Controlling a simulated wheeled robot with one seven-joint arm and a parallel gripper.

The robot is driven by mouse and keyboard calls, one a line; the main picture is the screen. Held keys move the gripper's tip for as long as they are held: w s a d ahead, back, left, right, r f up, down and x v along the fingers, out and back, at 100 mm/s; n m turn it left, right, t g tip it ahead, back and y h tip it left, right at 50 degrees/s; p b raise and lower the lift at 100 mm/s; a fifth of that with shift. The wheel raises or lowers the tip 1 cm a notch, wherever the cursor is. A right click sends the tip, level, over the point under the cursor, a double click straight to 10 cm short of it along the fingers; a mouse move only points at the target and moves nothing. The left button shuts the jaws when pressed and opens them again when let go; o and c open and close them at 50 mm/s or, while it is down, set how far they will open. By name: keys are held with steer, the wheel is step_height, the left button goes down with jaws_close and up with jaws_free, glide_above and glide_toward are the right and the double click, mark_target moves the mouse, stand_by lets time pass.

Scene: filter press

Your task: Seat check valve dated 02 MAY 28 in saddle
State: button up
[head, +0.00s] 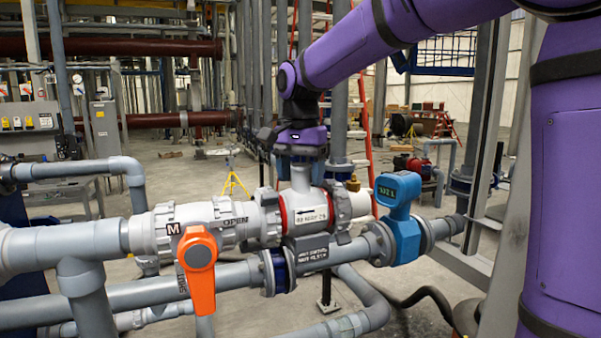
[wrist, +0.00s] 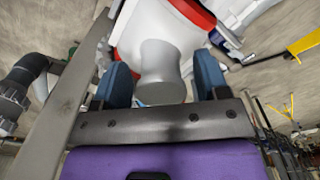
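The check valve (head: 306,214) is a white body with red rings, a left-pointing arrow and a small date label too blurred to read surely. It sits level in the line above a dark labelled saddle block (head: 308,250); I cannot tell whether it bears fully on it. My gripper (head: 300,160) comes down from above at the valve's top stub. The finger tips' far sides are hidden.
An orange-handled valve (head: 197,262) marked OPEN stands left on the same line. A blue meter (head: 399,218) sits on the lower grey pipe to the right. A grey upright and beam (head: 484,240) stand close at right.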

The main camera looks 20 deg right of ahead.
stand_by(0.3)
step_height(320, 180, up, 11)
steer(key=shift+f, duration=0.1)
steer(key=s+d+f+n+t, duration=0.1)
steer(key=s+d+f+n, duration=0.1)
steer(key=s+f, duration=0.3)
steer(key=s+d+f+n+t, duration=0.2)
steer(key=s+f+n, duration=0.2)
steer(key=s, duration=0.8)
steer(key=s+d+f+n+t, duration=0.2)
steer(key=s+f, duration=0.4)
steer(key=s, duration=0.3)
steer(key=shift+d+f+n, duration=0.2)
steer(key=shift+d+n, duration=0.25)
steer(key=shift+n, duration=0.05)
